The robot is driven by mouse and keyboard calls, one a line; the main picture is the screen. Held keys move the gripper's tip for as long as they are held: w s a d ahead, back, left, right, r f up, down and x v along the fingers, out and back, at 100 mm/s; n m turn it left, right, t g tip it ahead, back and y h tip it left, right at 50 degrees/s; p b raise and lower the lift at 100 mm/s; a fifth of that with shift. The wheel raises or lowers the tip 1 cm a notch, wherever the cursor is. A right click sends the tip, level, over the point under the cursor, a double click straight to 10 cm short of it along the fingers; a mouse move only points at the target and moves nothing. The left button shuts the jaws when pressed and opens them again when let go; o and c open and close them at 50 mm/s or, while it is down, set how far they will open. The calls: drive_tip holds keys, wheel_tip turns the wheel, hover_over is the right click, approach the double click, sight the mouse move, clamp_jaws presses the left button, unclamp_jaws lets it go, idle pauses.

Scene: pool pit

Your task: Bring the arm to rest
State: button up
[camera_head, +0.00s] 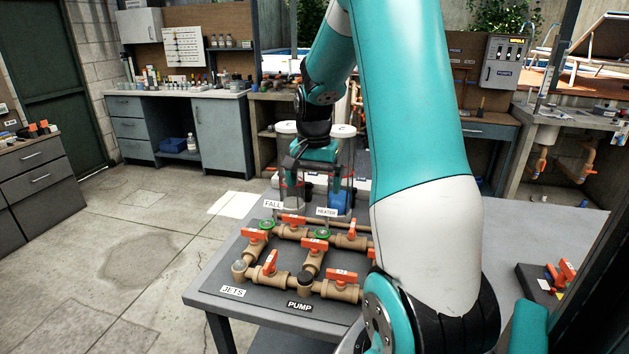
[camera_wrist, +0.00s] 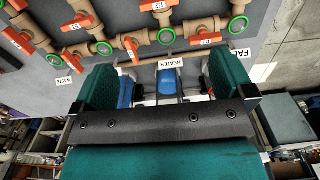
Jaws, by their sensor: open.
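My arm (camera_head: 415,100) reaches out over the grey table (camera_head: 225,306), bent at its joints, with the wrist pointing down. My gripper (camera_head: 315,190) hangs at the far side of the pipe board, near the FALL and HEATER labels. In the wrist view my gripper (camera_wrist: 165,78) has its two teal fingers wide apart, with nothing held between them. A blue object (camera_wrist: 166,82) shows beyond the gap, by the HEATER label (camera_wrist: 171,63). I cannot tell how near the fingers are to it.
Brown pipes with orange-handled valves (camera_head: 314,246) lie on the table in front of the gripper. Clear cylinders (camera_head: 342,180) with white tops stand around the gripper. A small tray with orange parts (camera_head: 545,285) lies at right. The floor at left is open.

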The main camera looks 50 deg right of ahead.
drive_tip(key=shift+r, duration=0.35)
idle(0.3)
drive_tip(key=s+a+r+n+t+y, duration=0.15)
drive_tip(key=a+n, duration=0.35)
drive_tip(key=a, duration=0.7)
drive_tip(key=a+r+n, duration=0.3)
drive_tip(key=a+n, duration=0.3)
drive_tip(key=a, duration=0.6)
drive_tip(key=s+a+r+n+g+y, duration=0.1)
drive_tip(key=s+a+n+y, duration=0.1)
drive_tip(key=s+a+n, duration=0.7)
drive_tip(key=s+a, duration=0.4)
drive_tip(key=a, duration=0.1)
drive_tip(key=shift+s+r+n+y, duration=0.3)
drive_tip(key=shift+s+r+y, duration=0.05)
drive_tip(key=shift+r, duration=0.05)
drive_tip(key=shift+a+g, duration=0.1)
drive_tip(key=shift+g, duration=0.15)
